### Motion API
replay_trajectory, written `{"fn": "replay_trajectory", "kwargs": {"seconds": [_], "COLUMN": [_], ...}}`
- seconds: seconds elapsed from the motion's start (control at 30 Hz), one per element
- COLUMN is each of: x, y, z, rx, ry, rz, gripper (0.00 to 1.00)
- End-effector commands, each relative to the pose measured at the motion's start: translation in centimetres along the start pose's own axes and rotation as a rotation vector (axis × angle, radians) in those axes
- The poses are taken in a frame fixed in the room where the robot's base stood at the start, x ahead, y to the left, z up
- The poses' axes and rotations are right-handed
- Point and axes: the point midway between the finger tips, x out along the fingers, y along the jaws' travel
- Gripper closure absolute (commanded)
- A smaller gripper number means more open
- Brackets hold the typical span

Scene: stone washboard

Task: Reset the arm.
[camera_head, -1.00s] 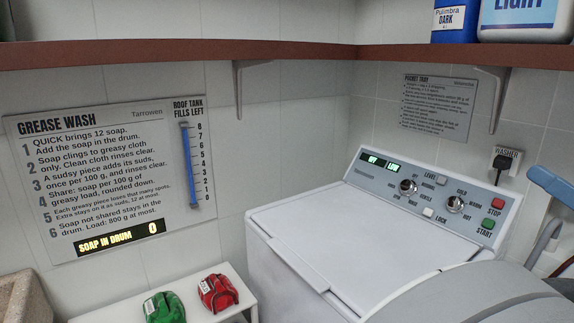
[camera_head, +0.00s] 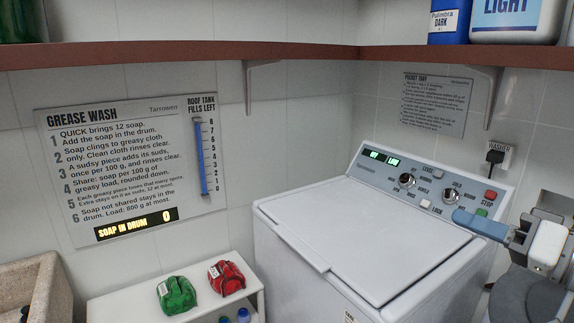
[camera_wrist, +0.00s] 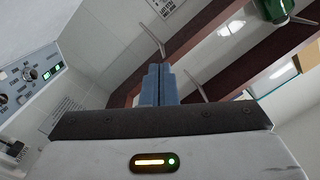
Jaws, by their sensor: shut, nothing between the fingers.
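My gripper (camera_head: 458,216) is at the right of the head view, in front of the washer's control panel (camera_head: 430,190). Its blue fingers point left, over the right side of the washer lid, and hide part of the panel near the start button. In the wrist view the two blue fingers (camera_wrist: 158,70) stand side by side, pressed together with nothing between them. My arm behind the gripper runs off the right edge of the head view.
The white washer (camera_head: 350,240) has its lid down. A brown shelf (camera_head: 300,52) with bottles (camera_head: 515,20) runs above. A green bundle (camera_head: 176,294) and a red bundle (camera_head: 226,277) lie on a low white stand (camera_head: 205,303). A stone basin (camera_head: 45,275) is at lower left.

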Motion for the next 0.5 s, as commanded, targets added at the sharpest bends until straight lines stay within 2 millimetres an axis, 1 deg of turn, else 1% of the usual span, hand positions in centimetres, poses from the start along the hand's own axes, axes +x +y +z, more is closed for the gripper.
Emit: {"fn": "replay_trajectory", "kwargs": {"seconds": [0.03,0.07,0.17,0.2,0.27,0.3,0.37,0.4,0.5], "x": [1.1,1.7,3.8,4.6,5.6,6.0,6.3,6.4,6.1], "y": [0.1,0.3,0.8,1.0,1.3,1.4,1.7,1.9,2.5], "z": [1.3,2.2,6.0,7.8,10.8,12.8,15.5,17.3,21.0], "rx": [0.045,0.077,0.192,0.238,0.301,0.332,0.365,0.377,0.371], "ry": [-0.059,-0.098,-0.257,-0.333,-0.454,-0.532,-0.643,-0.713,-0.865], "rz": [0.004,0.012,0.056,0.084,0.139,0.182,0.254,0.304,0.442], "gripper": [1.00,1.00,1.00,1.00,1.00,1.00,1.00,1.00,1.00]}}
